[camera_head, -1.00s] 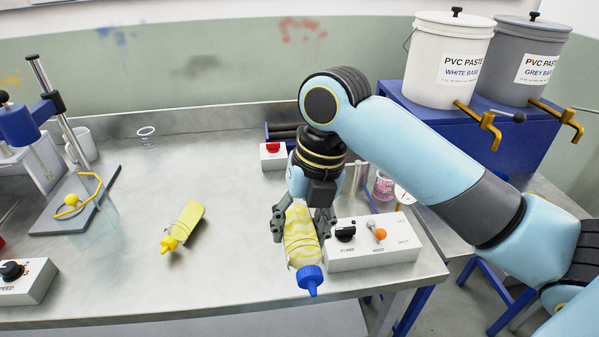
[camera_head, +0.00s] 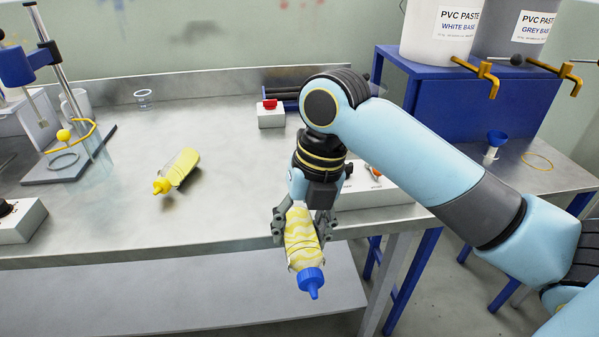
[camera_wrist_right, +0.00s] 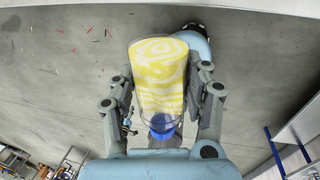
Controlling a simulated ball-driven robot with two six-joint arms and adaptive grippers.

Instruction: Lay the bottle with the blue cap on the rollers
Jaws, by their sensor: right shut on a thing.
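The bottle with the blue cap (camera_head: 302,240) has a yellow and white wavy pattern. My right gripper (camera_head: 303,220) is shut on it and holds it past the table's front edge, tilted, cap toward the camera and down. In the right wrist view the bottle (camera_wrist_right: 159,75) sits between the fingers of the right gripper (camera_wrist_right: 160,98), its blue cap (camera_wrist_right: 161,124) nearest the palm side, with floor behind. The dark rollers (camera_head: 284,98) lie at the back of the table, behind a box with a red button (camera_head: 271,116). My right arm partly hides their right end. My left gripper is not in view.
A yellow bottle with a yellow cap (camera_head: 179,170) lies on the table (camera_head: 225,150), left of centre. A control box (camera_head: 375,191) stands right of my gripper, partly hidden by my arm. A stand with a yellow ring (camera_head: 68,165) is at left. The table's middle is clear.

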